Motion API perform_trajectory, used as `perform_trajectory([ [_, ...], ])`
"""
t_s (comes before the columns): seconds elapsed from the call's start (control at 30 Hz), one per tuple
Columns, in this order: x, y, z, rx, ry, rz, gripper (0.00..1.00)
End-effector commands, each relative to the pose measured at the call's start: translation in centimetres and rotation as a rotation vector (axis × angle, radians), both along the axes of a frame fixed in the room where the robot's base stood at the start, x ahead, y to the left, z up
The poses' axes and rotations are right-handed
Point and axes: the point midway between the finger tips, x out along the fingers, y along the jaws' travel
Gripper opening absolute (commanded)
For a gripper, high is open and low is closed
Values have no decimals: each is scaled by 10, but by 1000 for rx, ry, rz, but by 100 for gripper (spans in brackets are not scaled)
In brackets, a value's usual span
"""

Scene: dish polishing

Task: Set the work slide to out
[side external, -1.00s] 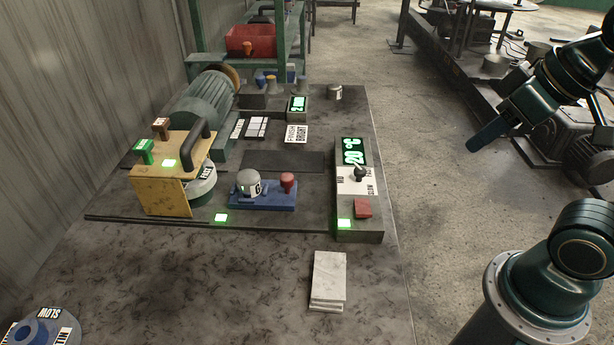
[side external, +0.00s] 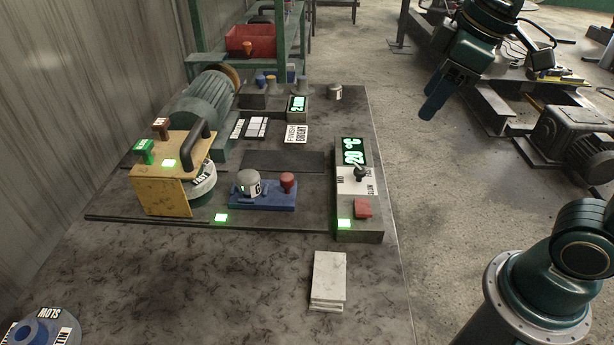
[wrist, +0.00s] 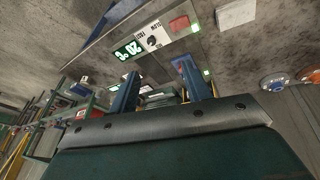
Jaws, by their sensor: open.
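My gripper (side external: 434,106) hangs open and empty in the air right of the bench, over the floor. Its two blue fingers also show apart in the wrist view (wrist: 157,72). On the bench, a yellow housing (side external: 160,192) with a black handle (side external: 206,128) stands beside a round part labelled FAST. Dark rails (side external: 130,219) run along the bench by it. A blue base (side external: 262,204) carries a grey-white knob (side external: 248,182) and a red knob (side external: 287,181). I cannot tell for sure which part is the work slide.
A control box (side external: 360,230) with a 20 °C display, a small lever and a red button stands at the bench's right edge. A grey motor (side external: 203,102) stands behind. Pale slabs (side external: 328,276) lie in front. The air over the front bench is clear.

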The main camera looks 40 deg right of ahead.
Motion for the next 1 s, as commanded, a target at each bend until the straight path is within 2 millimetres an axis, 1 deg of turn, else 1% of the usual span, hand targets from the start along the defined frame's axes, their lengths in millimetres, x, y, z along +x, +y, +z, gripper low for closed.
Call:
perform_trajectory([
  [0.03,11,4,1,-14,18,46,49],
  [0.2,46,18,2,-60,65,208,49],
  [0.47,98,43,-7,-121,135,458,49],
  [0.67,136,66,-23,-159,189,655,49],
  [0.8,161,84,-39,-182,224,794,49],
  [1.0,190,108,-64,-205,266,972,49],
])
